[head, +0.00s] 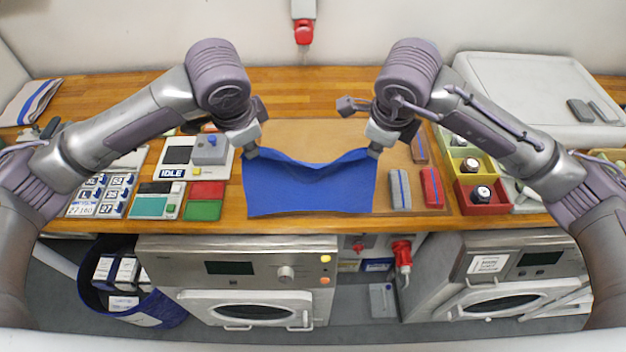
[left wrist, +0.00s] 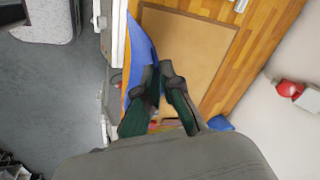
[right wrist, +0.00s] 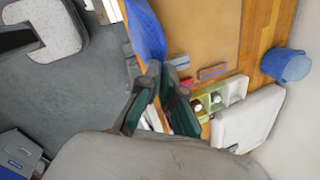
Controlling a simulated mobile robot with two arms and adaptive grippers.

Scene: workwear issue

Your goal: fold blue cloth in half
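The blue cloth (head: 310,193) hangs between my two grippers, its far edge lifted and sagging in the middle. Its near part lies over the brown board and reaches the table's front edge. My left gripper (head: 252,153) is shut on the cloth's far left corner. My right gripper (head: 374,152) is shut on the far right corner. The cloth also shows as a blue strip at the fingertips in the left wrist view (left wrist: 140,45) and the right wrist view (right wrist: 146,35). The pinched corners themselves are largely hidden by the fingers.
The brown board (head: 335,135) is bare behind the cloth. Grey and red blocks (head: 432,188) lie right of it, near yellow and red bins (head: 483,203). Left are an IDLE device (head: 193,157) and red and green pads (head: 205,200). Machines stand below the table's front edge.

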